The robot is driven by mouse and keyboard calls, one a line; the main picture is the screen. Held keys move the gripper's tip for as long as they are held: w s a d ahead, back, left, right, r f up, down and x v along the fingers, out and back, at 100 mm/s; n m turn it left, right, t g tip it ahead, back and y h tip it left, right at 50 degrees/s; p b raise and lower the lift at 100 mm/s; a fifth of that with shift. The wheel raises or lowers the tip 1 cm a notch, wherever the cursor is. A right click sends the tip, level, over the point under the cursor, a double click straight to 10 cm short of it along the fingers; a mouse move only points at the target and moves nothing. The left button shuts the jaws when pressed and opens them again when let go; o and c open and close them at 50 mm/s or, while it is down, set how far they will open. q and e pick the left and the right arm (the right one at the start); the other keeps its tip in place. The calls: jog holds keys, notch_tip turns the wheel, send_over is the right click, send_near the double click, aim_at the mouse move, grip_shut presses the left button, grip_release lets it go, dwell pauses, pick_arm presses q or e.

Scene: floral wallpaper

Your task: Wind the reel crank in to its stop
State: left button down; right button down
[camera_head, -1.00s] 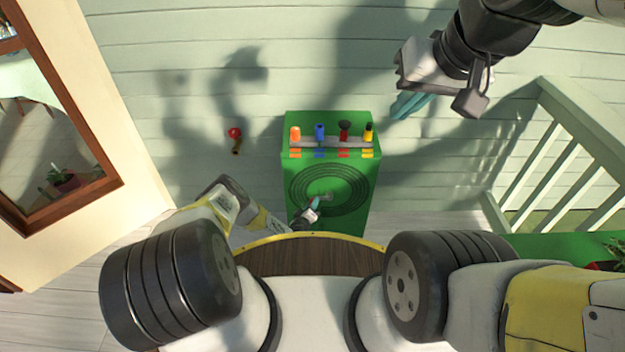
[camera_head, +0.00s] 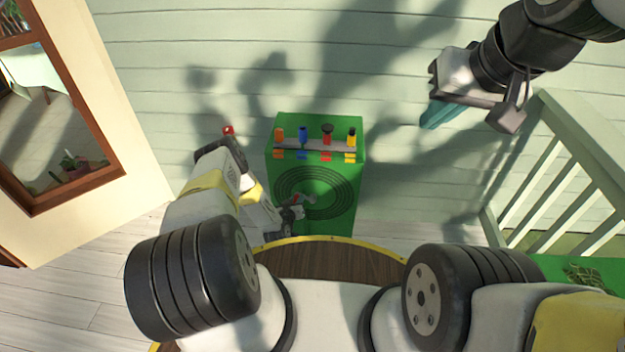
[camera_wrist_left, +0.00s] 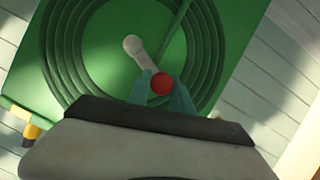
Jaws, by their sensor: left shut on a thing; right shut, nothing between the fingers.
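The green reel box (camera_head: 345,205) stands against the wall, with coiled dark grooves (camera_head: 330,212) on its face. The grey crank arm (camera_wrist_left: 137,50) runs from the middle of the coil to a red knob (camera_wrist_left: 162,84) in the left wrist view. My left gripper (camera_wrist_left: 160,90) has its teal fingers on both sides of the knob, shut on it. In the head view my left gripper (camera_head: 297,208) is at the lower left of the coil and hides part of the crank. My right gripper (camera_head: 432,116) is shut and empty, raised to the right of the box.
Orange, blue, red and yellow handles (camera_head: 303,136) stand in a row on the box top. A small red thing (camera_head: 228,130) on the wall is close behind my left arm. A pale railing (camera_head: 570,150) is at right, a framed window (camera_head: 70,130) at left.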

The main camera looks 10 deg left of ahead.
aim_at(313, 194)
pick_arm(q)
jog(key=d+r+m, duration=0.1)
jog(key=w+d+r+m+y, duration=0.1)
jog(key=shift+d+r+m+y, duration=0.15)
jog(key=shift+r+m+y, duration=0.15)
jog(key=shift+r+m, duration=0.1)
jog(key=shift+s+d+r+m+y, duration=0.1)
jog(key=shift+d+r+m+y, duration=0.3)
jog(key=shift+d+m+y, duration=0.35)
jog(key=shift+s+d+r+m+t+y, duration=0.1)
jog(key=shift+d+m+t+y, duration=0.15)
jog(key=shift+d+m+y, duration=0.75)
jog(key=shift+s+d+r+m+t+y, duration=0.1)
jog(key=shift+d+m+t+y, duration=0.2)
jog(key=shift+d+m, duration=0.7)
jog(key=shift+a+m, duration=0.25)
jog(key=shift+a, duration=0.05)
jog(key=c, duration=1.1)
grip_release()
jog(key=shift+w, duration=0.1)
jog(key=shift+c, duration=0.2)
jog(key=shift+a+f, duration=0.1)
jog(key=shift+a, duration=0.05)
